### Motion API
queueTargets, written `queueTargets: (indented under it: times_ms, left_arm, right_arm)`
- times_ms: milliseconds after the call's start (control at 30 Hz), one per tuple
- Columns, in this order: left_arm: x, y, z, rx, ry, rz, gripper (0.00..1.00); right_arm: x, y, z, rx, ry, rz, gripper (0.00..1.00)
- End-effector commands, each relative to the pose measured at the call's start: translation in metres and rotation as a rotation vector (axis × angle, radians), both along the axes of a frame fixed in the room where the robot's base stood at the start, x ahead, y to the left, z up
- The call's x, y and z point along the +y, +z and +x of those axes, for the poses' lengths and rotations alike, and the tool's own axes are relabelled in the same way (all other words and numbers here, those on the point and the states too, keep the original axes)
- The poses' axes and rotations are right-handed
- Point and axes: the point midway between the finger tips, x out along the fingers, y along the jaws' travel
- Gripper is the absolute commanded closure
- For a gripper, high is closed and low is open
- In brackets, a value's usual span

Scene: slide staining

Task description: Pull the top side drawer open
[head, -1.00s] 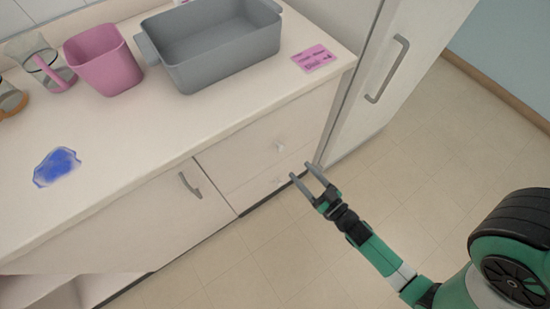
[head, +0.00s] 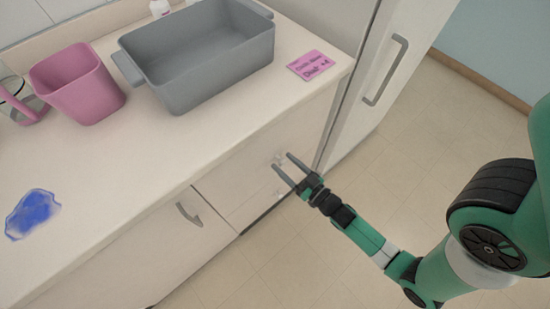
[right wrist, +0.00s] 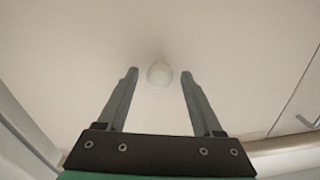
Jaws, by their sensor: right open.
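The top side drawer (head: 240,165) is a pale front under the counter, and it looks shut. Its small round knob (head: 277,160) is partly screened by my right gripper (head: 283,161), which is open in front of the drawer. In the right wrist view the pale knob (right wrist: 159,74) shows between the two open fingertips (right wrist: 159,75), with a gap on each side. I cannot tell if the tips reach past it. The drawer front (right wrist: 160,30) fills most of that view. My left gripper is not in view.
A tall cabinet with a long handle (head: 385,70) stands at right. On the counter are a grey tub (head: 200,85), pink bin (head: 100,100), pink label (head: 311,67) and blue patch (head: 33,214).

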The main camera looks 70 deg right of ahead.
Motion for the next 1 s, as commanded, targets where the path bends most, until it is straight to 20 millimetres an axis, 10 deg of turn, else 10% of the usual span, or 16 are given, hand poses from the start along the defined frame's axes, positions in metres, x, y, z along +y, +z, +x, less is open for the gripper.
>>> queueTargets:
  times_ms: [267,667,1000]
  left_arm:
    - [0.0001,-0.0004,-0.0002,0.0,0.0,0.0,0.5]
    - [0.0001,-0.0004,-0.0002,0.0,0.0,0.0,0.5]
    - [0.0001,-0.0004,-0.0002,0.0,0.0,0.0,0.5]
  right_arm:
    - [-0.0017,-0.0002,0.0011,0.001,-0.003,-0.001,0.32]
    - [-0.0015,0.0001,0.0012,0.001,-0.002,-0.001,1.0]
    - [-0.0014,0.0001,0.0012,0.001,-0.002,-0.001,1.0]
